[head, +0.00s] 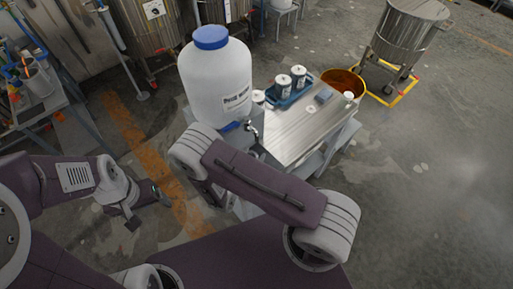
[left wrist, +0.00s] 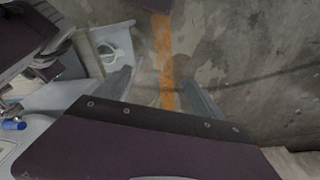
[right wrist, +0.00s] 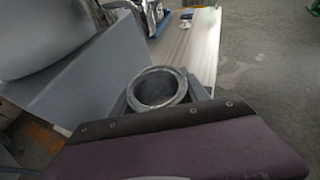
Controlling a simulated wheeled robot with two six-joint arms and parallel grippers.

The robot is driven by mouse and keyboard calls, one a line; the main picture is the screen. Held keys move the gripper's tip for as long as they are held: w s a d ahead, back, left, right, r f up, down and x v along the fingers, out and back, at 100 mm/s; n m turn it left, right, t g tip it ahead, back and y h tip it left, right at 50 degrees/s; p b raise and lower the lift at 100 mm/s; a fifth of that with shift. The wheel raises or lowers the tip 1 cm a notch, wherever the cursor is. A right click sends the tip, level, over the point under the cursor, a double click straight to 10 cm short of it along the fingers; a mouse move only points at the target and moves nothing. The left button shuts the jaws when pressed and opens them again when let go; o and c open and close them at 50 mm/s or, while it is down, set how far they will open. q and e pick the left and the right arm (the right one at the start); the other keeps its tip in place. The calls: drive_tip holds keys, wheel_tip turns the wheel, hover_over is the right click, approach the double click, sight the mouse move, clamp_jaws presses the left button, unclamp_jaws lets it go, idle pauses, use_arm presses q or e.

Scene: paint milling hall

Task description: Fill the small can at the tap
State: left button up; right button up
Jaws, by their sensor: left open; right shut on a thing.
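A big white jug (head: 216,80) with a blue cap stands on a grey stand. Its metal tap (head: 252,131) with a blue lever juts from the jug's lower front. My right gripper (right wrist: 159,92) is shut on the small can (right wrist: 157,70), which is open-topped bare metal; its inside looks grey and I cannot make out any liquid. In the head view my right arm hides this gripper and the can. My left gripper (head: 145,208) is open and empty over the floor, left of the stand; its spread fingers show in the left wrist view (left wrist: 158,90).
A steel-topped table (head: 300,133) right of the jug bears a blue tray (head: 288,99) with white-labelled cans. A yellow bucket (head: 344,82) stands behind it. A steel vessel (head: 405,35) is at the back right. A workbench (head: 50,115) is at left. Floor at right is clear.

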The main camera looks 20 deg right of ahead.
use_arm(q)
drive_tip(key=shift+c, duration=1.2)
drive_tip(key=shift+d+f+n, duration=0.1)
drive_tip(key=shift+d+n, duration=0.15)
drive_tip(key=shift+n, duration=0.25)
drive_tip(key=c, duration=0.6)
drive_tip(key=d+n+g, duration=0.1)
drive_tip(key=n, duration=0.1)
drive_tip(key=d+n+h, duration=0.1)
drive_tip(key=n, duration=0.1)
drive_tip(key=d+f+n+g+h, duration=0.1)
drive_tip(key=n, duration=0.1)
drive_tip(key=shift+w+d+f+n+g, duration=0.1)
drive_tip(key=shift+w+d+n+g, duration=0.2)
drive_tip(key=shift+w+n, duration=0.1)
drive_tip(key=n+t+h, duration=0.2)
drive_tip(key=n+h, duration=1.1)
drive_tip(key=n, duration=0.9)
approach(228, 127)
drive_tip(key=x, duration=1)
drive_tip(key=shift+w+d+f, duration=0.15)
drive_tip(key=shift+w+f, duration=0.15)
drive_tip(key=shift+f, duration=0.15)
drive_tip(key=shift+c, duration=0.4)
